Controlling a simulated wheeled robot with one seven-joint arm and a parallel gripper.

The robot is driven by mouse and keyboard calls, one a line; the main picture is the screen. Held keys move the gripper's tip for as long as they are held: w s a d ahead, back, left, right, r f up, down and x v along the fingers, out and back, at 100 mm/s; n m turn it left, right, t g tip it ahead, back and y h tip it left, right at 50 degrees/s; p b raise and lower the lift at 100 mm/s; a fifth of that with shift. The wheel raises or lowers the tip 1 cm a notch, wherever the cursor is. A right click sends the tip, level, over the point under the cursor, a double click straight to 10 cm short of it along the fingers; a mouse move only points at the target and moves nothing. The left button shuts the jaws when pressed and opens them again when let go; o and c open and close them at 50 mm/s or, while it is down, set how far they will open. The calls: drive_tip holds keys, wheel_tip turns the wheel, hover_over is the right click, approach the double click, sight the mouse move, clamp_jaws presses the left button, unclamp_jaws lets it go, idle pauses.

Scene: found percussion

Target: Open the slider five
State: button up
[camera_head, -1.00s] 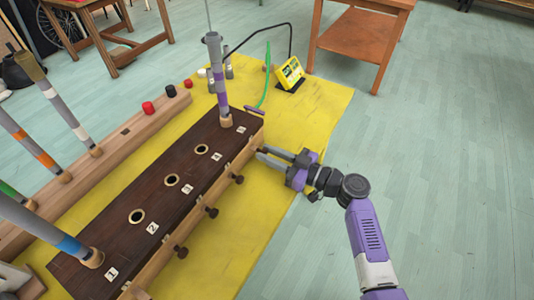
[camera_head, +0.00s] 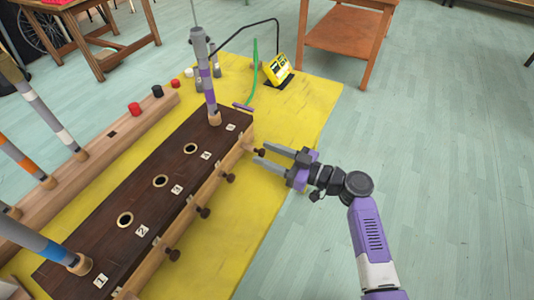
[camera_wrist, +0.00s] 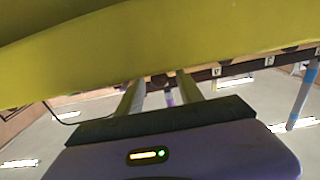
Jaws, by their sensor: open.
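The long dark wooden box (camera_head: 150,203) lies on the yellow mat, with numbered tags on top and dark knobs along its right side. The knob of slider five (camera_head: 260,152) is at the far end by the last tag (camera_head: 231,127). It stands further out than the other knobs, with a pale stem between it and the box. My gripper (camera_head: 260,154) is open, its two grey fingertips on either side of this knob; I cannot tell whether they touch it. In the wrist view the open fingers (camera_wrist: 160,82) point towards the box, and the knob between them is unclear.
The other slider knobs (camera_head: 229,177) sit close to the box. A grey and purple tube (camera_head: 207,80) stands at its far end. A yellow device (camera_head: 278,70) and an orange-brown table (camera_head: 344,38) are beyond. The floor at the right is clear.

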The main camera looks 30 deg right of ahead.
drive_tip(key=b+v, duration=0.1)
drive_tip(key=v, duration=0.6)
drive_tip(key=shift+s+d, duration=0.15)
drive_tip(key=shift+s, duration=0.05)
